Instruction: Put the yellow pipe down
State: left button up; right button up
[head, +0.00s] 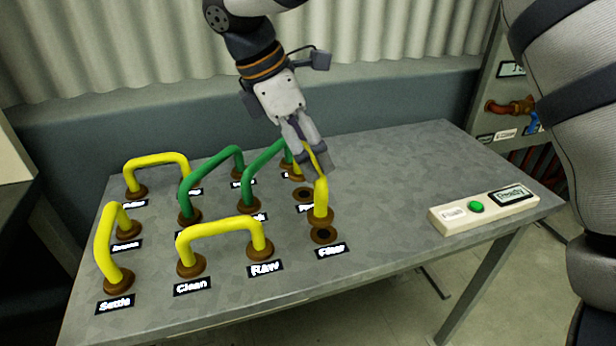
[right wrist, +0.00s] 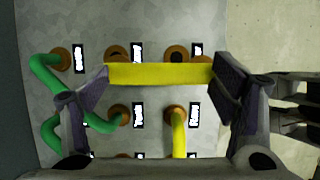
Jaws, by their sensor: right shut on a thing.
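My right gripper (head: 316,162) is shut on a yellow pipe (head: 321,198) over the right side of the group of pipes. In the right wrist view the pipe's straight middle (right wrist: 160,73) spans between the two fingers. In the head view its near end, with a brown collar, shows just behind and above an open brown socket (head: 323,236). I cannot tell whether that end touches the table. The far end is partly hidden by the gripper and a green pipe. Another empty socket (head: 303,194) shows beside the held pipe. My left gripper is not in view.
On the grey table (head: 410,170), yellow pipes (head: 222,228) and green pipes (head: 262,160) stand close to the left of the held pipe. A white panel with a green button (head: 476,207) lies at the right. The table between is clear.

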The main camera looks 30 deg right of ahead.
jog(key=f, duration=0.1)
jog(key=w+d+f, duration=0.2)
jog(key=shift+f, duration=0.3)
jog(key=shift+w+d+f, duration=0.1)
jog(key=shift+d+f, duration=0.05)
jog(key=shift+f, duration=0.7)
jog(key=shift+d+f, duration=0.1)
jog(key=shift+f, duration=0.75)
jog(key=shift+f, duration=0.2)
jog(key=o, duration=1.8)
jog(key=shift+c, duration=0.2)
jog(key=v, duration=1.2)
jog(key=shift+r+b, duration=0.15)
jog(key=shift+b, duration=0.3)
